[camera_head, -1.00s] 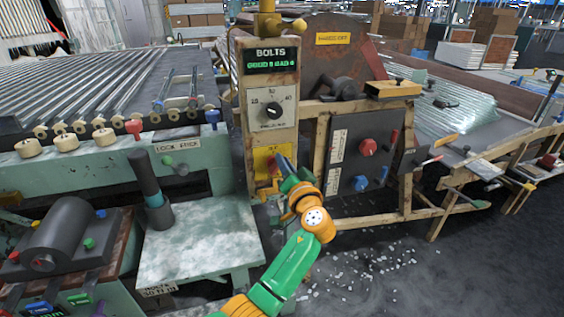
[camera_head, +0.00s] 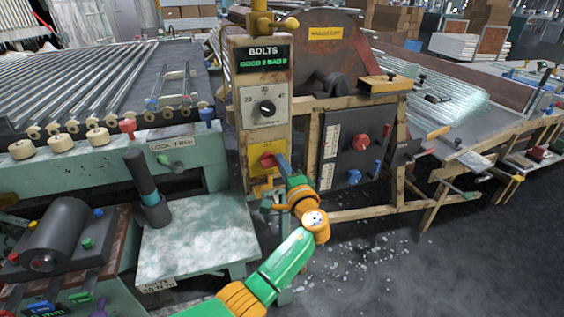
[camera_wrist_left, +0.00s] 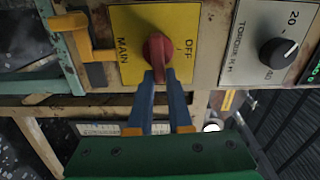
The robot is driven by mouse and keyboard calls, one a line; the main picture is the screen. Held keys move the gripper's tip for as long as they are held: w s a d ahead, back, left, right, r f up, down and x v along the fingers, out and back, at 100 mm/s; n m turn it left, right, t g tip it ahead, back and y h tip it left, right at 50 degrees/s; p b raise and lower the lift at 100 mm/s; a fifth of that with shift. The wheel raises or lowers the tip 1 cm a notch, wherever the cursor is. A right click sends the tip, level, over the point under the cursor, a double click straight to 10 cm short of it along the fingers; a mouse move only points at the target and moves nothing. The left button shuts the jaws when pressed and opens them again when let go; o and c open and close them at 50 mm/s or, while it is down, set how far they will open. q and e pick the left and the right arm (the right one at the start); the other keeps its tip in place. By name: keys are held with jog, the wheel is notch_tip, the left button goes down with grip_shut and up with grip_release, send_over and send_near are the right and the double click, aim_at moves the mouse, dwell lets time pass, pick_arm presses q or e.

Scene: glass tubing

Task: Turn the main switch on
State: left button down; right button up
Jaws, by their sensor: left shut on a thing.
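The main switch is a red knob (camera_wrist_left: 157,48) on a yellow plate (camera_wrist_left: 125,22) marked MAIN and OFF, in the left wrist view. In the head view the red knob (camera_head: 267,160) sits on the yellow plate (camera_head: 262,186) low on the beige post. My left gripper (camera_wrist_left: 164,78) is shut on the knob, its two blue fingers on either side of the knob's lower end. In the head view my left gripper (camera_head: 280,164) comes at the plate from the lower right and hides part of it. My right gripper is not in view.
Above the plate is a TORQUE dial (camera_head: 265,107) and a lit green BOLTS display (camera_head: 263,59). To the right is a dark panel (camera_head: 340,140) with red and blue knobs. An orange lever (camera_wrist_left: 76,28) is beside the plate in the wrist view. A pale bench (camera_head: 195,245) stands left.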

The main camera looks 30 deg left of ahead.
pick_arm(q)
jog(key=shift+f+m, duration=0.25)
jog(key=shift+m, duration=0.15)
dwell(0.3)
jog(key=c, duration=0.8)
grip_release()
jog(key=shift+c, duration=0.2)
jog(key=shift+r, duration=0.1)
jog(key=v, duration=0.7)
jog(key=shift+s, duration=0.1)
